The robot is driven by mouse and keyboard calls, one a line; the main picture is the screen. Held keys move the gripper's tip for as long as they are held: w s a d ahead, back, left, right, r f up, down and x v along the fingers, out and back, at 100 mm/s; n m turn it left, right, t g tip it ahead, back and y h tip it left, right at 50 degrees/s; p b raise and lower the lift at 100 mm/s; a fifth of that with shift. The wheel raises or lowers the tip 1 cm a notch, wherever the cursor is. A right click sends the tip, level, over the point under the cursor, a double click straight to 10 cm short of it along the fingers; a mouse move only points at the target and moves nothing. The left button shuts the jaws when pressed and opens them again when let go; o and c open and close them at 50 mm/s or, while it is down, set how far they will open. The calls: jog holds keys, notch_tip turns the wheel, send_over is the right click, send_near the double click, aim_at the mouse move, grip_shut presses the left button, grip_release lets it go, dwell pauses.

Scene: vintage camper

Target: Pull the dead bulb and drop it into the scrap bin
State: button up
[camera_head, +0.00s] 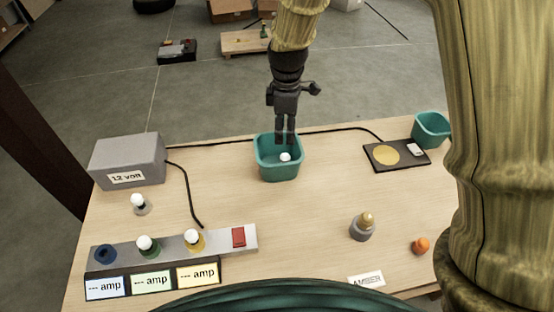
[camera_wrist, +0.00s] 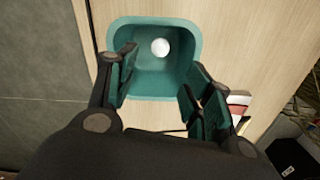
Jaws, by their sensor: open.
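A white bulb (camera_head: 285,157) lies inside the teal bin (camera_head: 279,176) at the table's back middle. In the wrist view the bulb (camera_wrist: 160,47) rests on the bin (camera_wrist: 150,89) floor, near its far wall. My gripper (camera_head: 285,138) is above the bin, pointing down. In the wrist view my gripper (camera_wrist: 158,72) has its fingers apart with nothing between them. The lamp strip (camera_head: 218,240) has an empty blue socket (camera_head: 104,254), and white bulbs stand in the green socket (camera_head: 148,246) and yellow socket (camera_head: 194,240).
A 12-volt box (camera_head: 127,162) stands back left, with a bulb in a grey holder (camera_head: 141,206) before it. An amber-tipped bulb in a holder (camera_head: 362,228) and an orange piece (camera_head: 420,246) are front right. A black pad (camera_head: 396,155) and second teal bin (camera_head: 431,130) are back right.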

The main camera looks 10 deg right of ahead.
notch_tip(320, 180, up, 6)
jog(key=shift+f, duration=0.15)
dwell(0.6)
